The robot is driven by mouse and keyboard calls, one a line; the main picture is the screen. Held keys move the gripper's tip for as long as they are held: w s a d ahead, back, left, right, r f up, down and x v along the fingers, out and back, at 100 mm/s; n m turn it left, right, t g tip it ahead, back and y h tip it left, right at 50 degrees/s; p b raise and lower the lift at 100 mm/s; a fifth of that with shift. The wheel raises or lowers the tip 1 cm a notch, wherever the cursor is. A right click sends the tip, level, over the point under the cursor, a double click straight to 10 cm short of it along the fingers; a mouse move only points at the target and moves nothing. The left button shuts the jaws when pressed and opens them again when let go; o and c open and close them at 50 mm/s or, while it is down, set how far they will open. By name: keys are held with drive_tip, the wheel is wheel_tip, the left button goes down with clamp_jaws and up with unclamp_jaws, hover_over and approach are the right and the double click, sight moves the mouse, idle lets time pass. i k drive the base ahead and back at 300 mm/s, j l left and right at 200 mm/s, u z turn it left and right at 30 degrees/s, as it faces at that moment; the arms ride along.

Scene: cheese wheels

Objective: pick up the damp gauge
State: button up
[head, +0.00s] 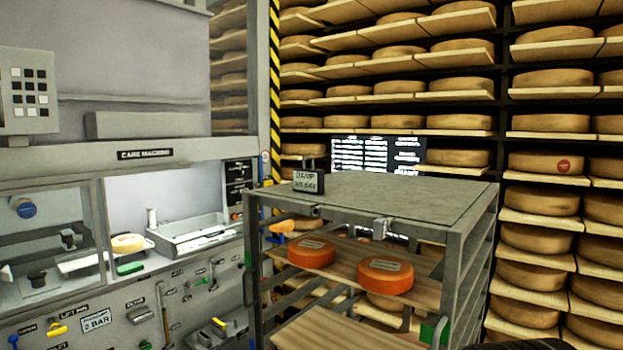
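The damp gauge (306,181) appears to be the small dark box with a pale face lettered "DAMP". It stands upright at the back left corner of the grey top of a metal rack cart (400,193). A second line on its face is too small to read. Its back is hidden from this view. Nothing is touching it except the cart top. My gripper is not in view.
The cart holds orange cheese wheels (385,277) on a wooden board. The care machine (145,154) stands left, with a tray (190,235) and front controls. Cheese shelves (560,150) fill the back. A dark rounded shape shows at bottom right. The cart top is otherwise clear.

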sight(309, 181)
drive_tip(key=i+j+z, duration=0.15)
drive_tip(key=i, duration=0.25)
drive_tip(key=i+j+z, duration=0.1)
drive_tip(key=i+j, duration=0.3)
